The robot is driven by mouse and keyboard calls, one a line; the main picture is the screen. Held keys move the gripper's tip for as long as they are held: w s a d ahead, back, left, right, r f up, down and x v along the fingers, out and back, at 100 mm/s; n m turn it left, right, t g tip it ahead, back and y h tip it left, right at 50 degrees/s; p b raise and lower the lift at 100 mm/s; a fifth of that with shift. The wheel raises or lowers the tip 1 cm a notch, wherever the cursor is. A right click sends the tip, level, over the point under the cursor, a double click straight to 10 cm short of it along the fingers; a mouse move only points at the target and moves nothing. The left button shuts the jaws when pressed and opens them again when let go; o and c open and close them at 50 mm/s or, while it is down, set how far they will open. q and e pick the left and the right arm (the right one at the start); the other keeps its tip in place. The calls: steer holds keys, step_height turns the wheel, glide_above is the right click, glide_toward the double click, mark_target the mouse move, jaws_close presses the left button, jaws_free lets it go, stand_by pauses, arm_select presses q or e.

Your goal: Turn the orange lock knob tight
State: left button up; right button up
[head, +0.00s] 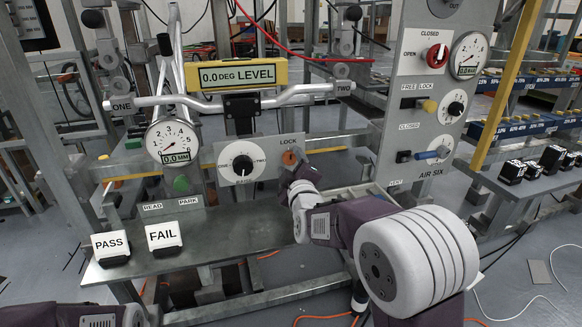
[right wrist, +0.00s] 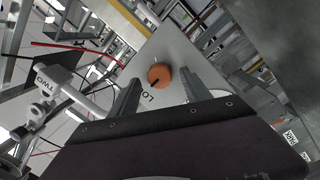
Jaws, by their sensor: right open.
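The orange lock knob (head: 290,157) sits on the grey panel under the word LOCK, right of the white dial (head: 242,162). In the right wrist view the knob (right wrist: 160,74) is round, with a dark mark on its face toward the lower left. My right gripper (head: 297,172) is close in front of the knob and partly covers its lower side in the head view. In the right wrist view its two fingers (right wrist: 160,80) are apart, one on each side of the knob, with gaps showing; no contact is visible. My left gripper is not in view; only part of that arm shows.
A yellow level display (head: 236,74) reads 0.0 DEG above a silver handlebar (head: 300,95). A round gauge (head: 172,142) is at left. The AIR SIX panel (head: 428,110) with knobs stands at right. PASS (head: 111,246) and FAIL (head: 163,237) blocks sit on the bench front.

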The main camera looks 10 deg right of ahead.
jaws_close()
